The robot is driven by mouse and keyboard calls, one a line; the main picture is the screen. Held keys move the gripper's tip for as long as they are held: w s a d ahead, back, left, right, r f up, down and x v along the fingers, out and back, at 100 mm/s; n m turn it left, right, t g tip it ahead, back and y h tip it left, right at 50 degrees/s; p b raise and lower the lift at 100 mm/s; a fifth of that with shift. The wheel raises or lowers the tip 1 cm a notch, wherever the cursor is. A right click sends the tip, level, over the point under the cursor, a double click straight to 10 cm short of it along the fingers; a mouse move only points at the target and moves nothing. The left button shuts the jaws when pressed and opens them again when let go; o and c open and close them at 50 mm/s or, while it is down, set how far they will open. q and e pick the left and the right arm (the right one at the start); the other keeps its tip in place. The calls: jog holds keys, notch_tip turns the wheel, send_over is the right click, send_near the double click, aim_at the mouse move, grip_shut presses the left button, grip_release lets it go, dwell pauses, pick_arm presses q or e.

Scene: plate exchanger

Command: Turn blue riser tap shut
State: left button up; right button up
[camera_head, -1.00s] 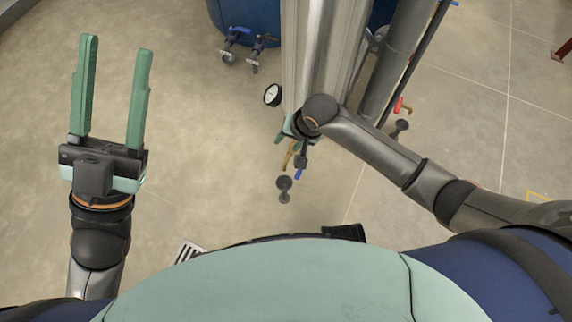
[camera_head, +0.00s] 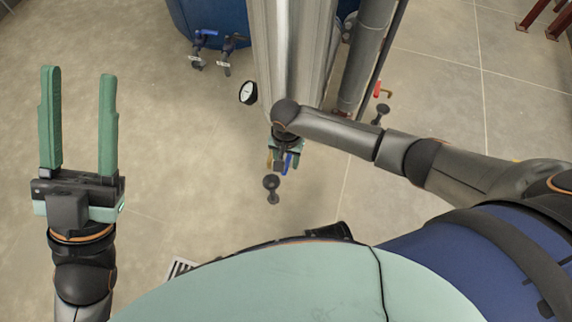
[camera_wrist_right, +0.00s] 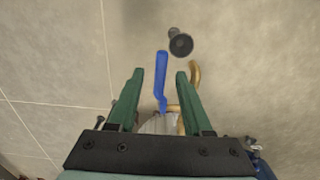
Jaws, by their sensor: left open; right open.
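The blue riser tap's lever (camera_wrist_right: 161,78) shows in the right wrist view, standing between the two green fingers of my right gripper (camera_wrist_right: 159,73). The fingers are open, with gaps visible on both sides of the lever. A brass-coloured curved pipe (camera_wrist_right: 195,78) lies close by the right finger. In the head view, my right gripper (camera_head: 284,146) is low in front of the steel column, and the blue lever (camera_head: 288,161) shows partly among its fingers. My left gripper (camera_head: 78,75) is open and empty over bare floor at the left.
A steel column (camera_head: 290,50) with a round gauge (camera_head: 248,92) stands beyond my right gripper. A red-handled tap (camera_head: 377,88) is right of the column. Floor at left is clear.

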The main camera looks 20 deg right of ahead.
jog(key=shift+f, duration=0.65)
grip_shut()
dwell(1.0)
